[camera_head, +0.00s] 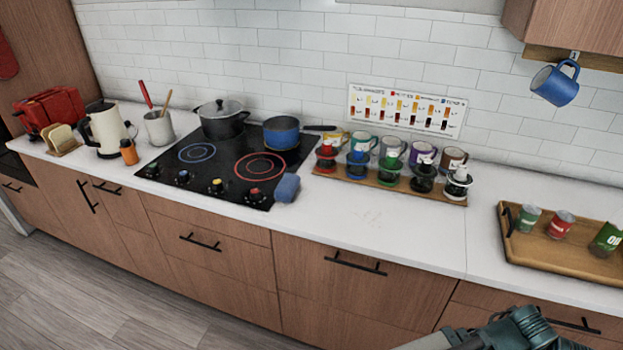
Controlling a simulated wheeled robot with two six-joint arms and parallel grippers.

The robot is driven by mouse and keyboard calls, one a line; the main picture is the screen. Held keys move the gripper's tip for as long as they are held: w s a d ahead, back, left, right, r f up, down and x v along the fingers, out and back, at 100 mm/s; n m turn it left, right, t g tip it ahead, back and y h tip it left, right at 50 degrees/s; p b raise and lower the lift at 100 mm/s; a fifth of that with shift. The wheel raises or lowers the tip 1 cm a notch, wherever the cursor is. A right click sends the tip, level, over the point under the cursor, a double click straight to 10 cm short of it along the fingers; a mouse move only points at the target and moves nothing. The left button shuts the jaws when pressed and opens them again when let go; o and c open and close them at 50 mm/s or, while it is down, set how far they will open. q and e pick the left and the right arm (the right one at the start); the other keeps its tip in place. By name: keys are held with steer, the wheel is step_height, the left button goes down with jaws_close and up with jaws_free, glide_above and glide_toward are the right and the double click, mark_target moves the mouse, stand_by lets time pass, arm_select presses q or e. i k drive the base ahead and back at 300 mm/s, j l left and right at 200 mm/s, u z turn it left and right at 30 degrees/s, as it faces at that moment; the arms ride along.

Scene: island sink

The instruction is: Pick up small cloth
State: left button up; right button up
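A small blue cloth (287,188) lies folded or bunched at the front right corner of the black cooktop (225,165), by the counter's front edge. Part of my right arm shows at the bottom right edge of the head view, well to the right of the cloth and apart from it. The fingertips of my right gripper are not visible. My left gripper is not in view.
A blue pot (281,133) and a lidded dark pot (221,120) stand on the cooktop. A wooden rack (390,184) with several coffee drippers and mugs is to its right. A wooden tray (553,264) stands far right. The counter (395,232) between is mostly clear, with faint brownish marks.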

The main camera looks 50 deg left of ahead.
mark_target(286, 189)
steer(key=u, duration=2)
